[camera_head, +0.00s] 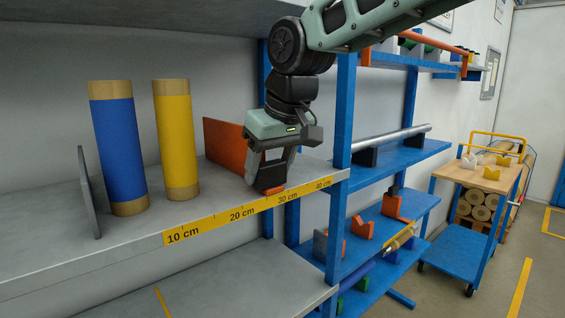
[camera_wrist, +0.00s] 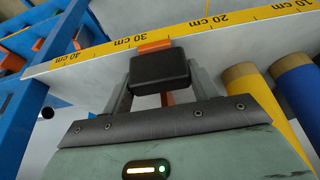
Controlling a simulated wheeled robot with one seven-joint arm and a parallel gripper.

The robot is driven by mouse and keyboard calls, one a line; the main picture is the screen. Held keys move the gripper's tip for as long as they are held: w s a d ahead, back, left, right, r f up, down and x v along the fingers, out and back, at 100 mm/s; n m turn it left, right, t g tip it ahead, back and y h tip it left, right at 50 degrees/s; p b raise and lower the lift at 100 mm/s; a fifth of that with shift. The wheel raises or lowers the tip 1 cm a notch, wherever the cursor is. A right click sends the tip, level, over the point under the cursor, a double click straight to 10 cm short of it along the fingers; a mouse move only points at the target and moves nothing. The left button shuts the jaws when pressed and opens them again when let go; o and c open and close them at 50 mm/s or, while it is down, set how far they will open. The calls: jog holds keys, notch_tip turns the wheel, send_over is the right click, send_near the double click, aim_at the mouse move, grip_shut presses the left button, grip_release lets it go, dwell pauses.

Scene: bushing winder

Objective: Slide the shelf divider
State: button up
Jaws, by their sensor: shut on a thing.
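The orange shelf divider (camera_head: 225,140) stands upright on the grey upper shelf (camera_head: 65,240). Its orange front end (camera_head: 273,191) shows at the shelf's front edge, close to the 30 cm mark. My gripper (camera_head: 268,178) is shut on the divider at this front end and hides part of it. In the wrist view, my gripper's dark fingertips (camera_wrist: 158,72) cover most of the divider, and its orange end (camera_wrist: 155,46) shows beside the 30 cm label. The yellow scale strip (camera_head: 205,224) runs along the shelf edge.
A blue roll (camera_head: 116,150) and a yellow roll (camera_head: 175,140) stand on the shelf left of the divider. A grey plate (camera_head: 88,190) stands further left. A blue post (camera_head: 340,150) stands right of the shelf. The shelf between the yellow roll and the divider is clear.

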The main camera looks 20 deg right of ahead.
jog(key=a, duration=0.2)
jog(key=s+a, duration=0.1)
jog(key=a, duration=0.1)
jog(key=s+a, duration=0.1)
jog(key=a, duration=0.1)
jog(key=shift+a, duration=0.35)
jog(key=o, duration=1.4)
jog(key=shift+r, duration=0.1)
jog(key=b+v, duration=0.1)
jog(key=v, duration=1.6)
jog(key=shift+s+d+r, duration=0.1)
jog(key=shift+s+r, duration=0.05)
jog(key=shift+s, duration=0.05)
